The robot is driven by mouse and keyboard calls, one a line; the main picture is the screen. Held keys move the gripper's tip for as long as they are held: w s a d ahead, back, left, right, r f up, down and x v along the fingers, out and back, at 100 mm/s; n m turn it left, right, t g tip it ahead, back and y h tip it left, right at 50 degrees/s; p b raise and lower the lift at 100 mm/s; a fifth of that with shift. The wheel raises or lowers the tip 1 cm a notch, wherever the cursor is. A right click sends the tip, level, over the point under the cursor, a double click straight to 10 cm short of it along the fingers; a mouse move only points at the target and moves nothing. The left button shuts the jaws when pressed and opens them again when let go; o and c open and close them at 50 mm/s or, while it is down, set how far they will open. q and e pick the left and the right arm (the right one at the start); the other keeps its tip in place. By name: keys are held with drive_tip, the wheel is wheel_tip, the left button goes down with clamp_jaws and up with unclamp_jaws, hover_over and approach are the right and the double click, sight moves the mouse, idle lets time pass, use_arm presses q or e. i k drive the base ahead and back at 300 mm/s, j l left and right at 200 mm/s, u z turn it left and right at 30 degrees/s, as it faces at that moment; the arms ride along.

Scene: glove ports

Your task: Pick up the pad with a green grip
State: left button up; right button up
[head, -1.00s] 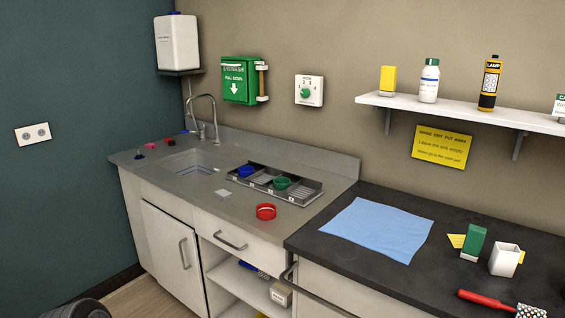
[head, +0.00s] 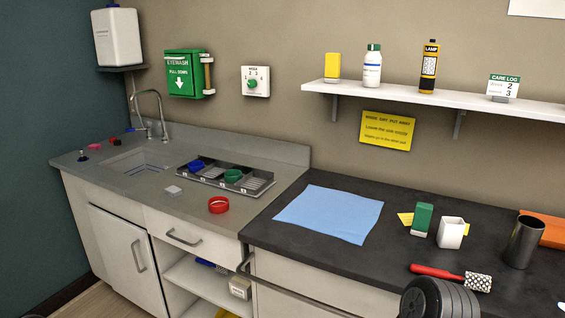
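A small upright block with a green upper part and a white foot, which looks like the pad with a green grip (head: 422,217), stands on the dark counter (head: 390,262). It is right of the blue cloth and just left of a white cup. A yellow piece lies flat close behind its left side. Neither of my grippers shows in the head view, so I cannot see what they hold.
A white cup (head: 451,233), a red-handled brush (head: 451,276) and a metal cup (head: 524,242) are near the pad. A blue cloth (head: 330,212) lies left. A shelf (head: 450,104) overhangs the back. A dark ribbed round part blocks the bottom right.

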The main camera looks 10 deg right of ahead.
sight(422, 215)
drive_tip(key=z, duration=1.6)
drive_tip(key=i+j+z, duration=0.3)
drive_tip(key=j+z, duration=0.25)
drive_tip(key=i, duration=0.05)
